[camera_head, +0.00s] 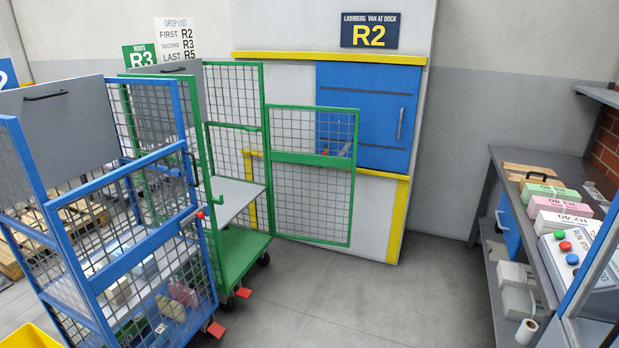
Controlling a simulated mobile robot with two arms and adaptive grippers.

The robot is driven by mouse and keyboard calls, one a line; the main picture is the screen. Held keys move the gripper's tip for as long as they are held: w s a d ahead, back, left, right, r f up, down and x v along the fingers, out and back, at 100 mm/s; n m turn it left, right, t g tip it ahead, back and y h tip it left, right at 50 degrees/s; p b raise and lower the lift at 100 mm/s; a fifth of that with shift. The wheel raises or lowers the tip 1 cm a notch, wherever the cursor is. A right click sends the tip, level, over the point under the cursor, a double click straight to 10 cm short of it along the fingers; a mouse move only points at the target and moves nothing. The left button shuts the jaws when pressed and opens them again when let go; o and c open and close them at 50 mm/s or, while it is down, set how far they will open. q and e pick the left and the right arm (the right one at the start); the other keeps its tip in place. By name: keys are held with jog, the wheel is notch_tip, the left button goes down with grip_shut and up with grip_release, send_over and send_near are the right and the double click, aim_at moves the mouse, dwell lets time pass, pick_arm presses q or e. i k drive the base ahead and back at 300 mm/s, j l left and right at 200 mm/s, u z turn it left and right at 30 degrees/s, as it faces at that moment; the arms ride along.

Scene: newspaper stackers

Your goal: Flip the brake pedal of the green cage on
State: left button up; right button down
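The green cage (233,262) stands behind the blue cage, with its mesh door (312,190) swung open to the right. A red pedal (243,293) sits low at the front of the green cage, near a black caster. A second red pedal (215,329) shows lower, at the foot of the blue cage (122,262). I cannot tell whether either pedal is on or off. The blue cage hides much of the green cage's left side. Neither of my grippers is in view.
Clear grey floor (330,295) lies in front of the green cage. A grey bench (518,205) on the right holds paper bundles and a button box (577,255). A blue shutter (366,110) with yellow framing is behind. A yellow bin edge (28,337) is bottom left.

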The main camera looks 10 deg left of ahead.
aim_at(245, 293)
jog(key=i+l+u, duration=0.15)
jog(key=i+u, duration=0.3)
jog(key=i, duration=0.2)
jog(key=i+l+u, duration=0.45)
jog(key=i, duration=0.2)
jog(key=i+l+u, duration=0.9)
jog(key=l, duration=0.5)
jog(key=i+j, duration=0.05)
jog(key=i, duration=0.05)
